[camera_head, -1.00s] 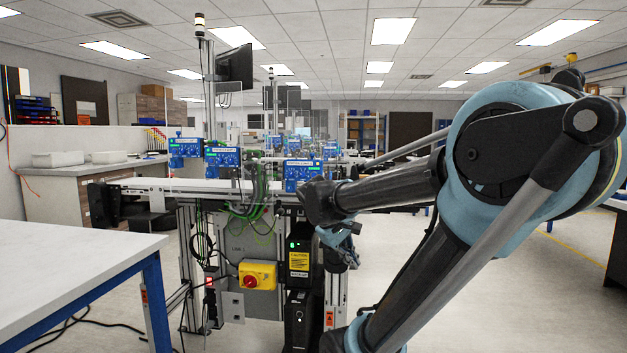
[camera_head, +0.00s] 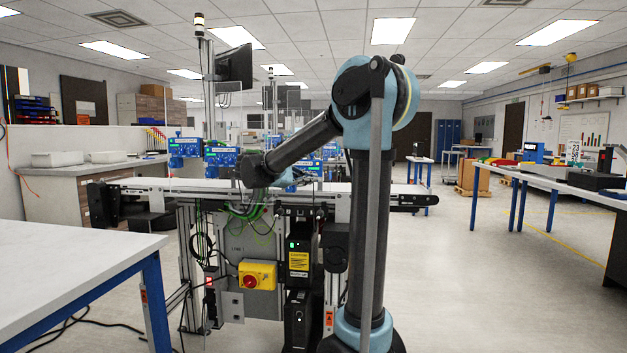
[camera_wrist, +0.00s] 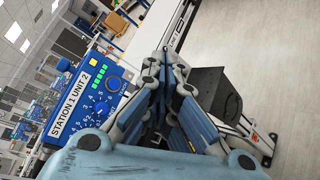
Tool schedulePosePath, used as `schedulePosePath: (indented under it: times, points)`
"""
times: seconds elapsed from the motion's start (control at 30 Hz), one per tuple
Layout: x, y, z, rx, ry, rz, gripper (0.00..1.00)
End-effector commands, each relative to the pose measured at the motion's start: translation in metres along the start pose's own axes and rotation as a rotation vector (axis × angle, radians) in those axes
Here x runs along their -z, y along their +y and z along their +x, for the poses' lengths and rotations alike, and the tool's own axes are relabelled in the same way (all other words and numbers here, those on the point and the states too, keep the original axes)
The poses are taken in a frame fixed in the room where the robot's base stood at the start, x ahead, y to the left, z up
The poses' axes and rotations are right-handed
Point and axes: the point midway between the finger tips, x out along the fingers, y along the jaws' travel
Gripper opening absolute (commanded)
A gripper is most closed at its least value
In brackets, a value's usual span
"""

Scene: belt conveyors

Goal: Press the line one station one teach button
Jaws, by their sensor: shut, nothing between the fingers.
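A blue control box (camera_wrist: 110,78) labelled "STATION 1 UNIT 2" fills the left middle of the wrist view, with a round dial and lit green squares. No button marked as teach can be read on it. My gripper (camera_wrist: 165,62) is shut and empty, beside the box on its right. In the head view several blue boxes stand along the conveyor, one at the left (camera_head: 185,147) and one nearer the middle (camera_head: 221,157); their labels are too small to read. My arm partly hides the boxes to the right, and I cannot make out the gripper's fingertips there.
The conveyor (camera_head: 150,184) runs across the front under my arm. A yellow box with a red switch (camera_head: 257,275) hangs below it. A white table (camera_head: 70,255) stands near left. A light pole (camera_head: 205,75) rises behind the belt. Floor to the right is open.

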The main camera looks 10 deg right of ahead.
Motion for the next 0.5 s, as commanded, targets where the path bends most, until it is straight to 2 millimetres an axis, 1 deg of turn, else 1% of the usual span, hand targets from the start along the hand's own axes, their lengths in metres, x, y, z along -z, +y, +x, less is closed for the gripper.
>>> schedulePosePath:
  times: [0.33, 0.5]
  points:
    - [0.0008, 0.0013, -0.0005, -0.004, -0.001, -0.002, 0.0]
    - [0.0039, 0.0045, 0.004, -0.002, -0.002, -0.001, 0.0]
